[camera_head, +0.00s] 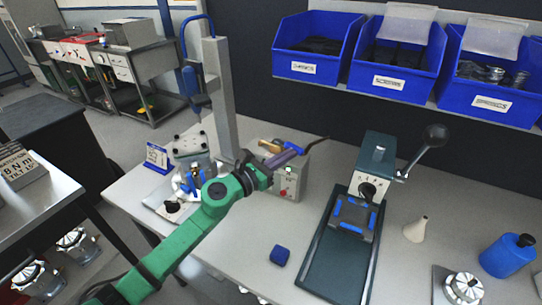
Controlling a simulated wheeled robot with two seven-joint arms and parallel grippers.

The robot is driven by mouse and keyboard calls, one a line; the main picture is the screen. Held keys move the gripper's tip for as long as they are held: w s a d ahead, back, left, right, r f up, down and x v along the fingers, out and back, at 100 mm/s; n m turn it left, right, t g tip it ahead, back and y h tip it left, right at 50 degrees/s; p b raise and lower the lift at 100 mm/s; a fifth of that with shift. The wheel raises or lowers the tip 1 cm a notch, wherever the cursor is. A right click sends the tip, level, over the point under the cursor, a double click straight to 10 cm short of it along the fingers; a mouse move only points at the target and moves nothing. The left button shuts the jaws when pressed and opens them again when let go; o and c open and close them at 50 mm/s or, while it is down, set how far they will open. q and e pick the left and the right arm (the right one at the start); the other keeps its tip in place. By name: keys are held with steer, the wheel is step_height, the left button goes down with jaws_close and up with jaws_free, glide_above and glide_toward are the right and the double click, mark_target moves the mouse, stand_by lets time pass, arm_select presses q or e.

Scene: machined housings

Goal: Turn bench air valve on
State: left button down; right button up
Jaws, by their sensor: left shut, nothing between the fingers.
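My left gripper (294,154), dark on the end of a green arm, reaches in from the left and is shut and empty. Its fingertips are over the top of a small grey box (290,184) with a red button on its front, at the back of the bench. A blue lever-like part (291,147) and a brass-coloured piece lie right behind the fingertips; this looks like the air valve, but its setting is too small to tell. I cannot tell whether the fingers touch it. My right gripper is not in view.
A press with a long dark base (340,262) and ball-ended lever stands right of the box. A column fixture (222,100) stands left. Blue bins (318,45) line the back. A blue block (279,255), a pale cone (416,229) and a blue bottle (506,256) are on the bench.

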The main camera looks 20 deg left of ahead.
arm_select(q)
steer(key=shift+x, duration=0.85)
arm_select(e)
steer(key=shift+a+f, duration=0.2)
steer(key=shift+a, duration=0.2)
arm_select(q)
steer(key=shift+b, duration=0.3)
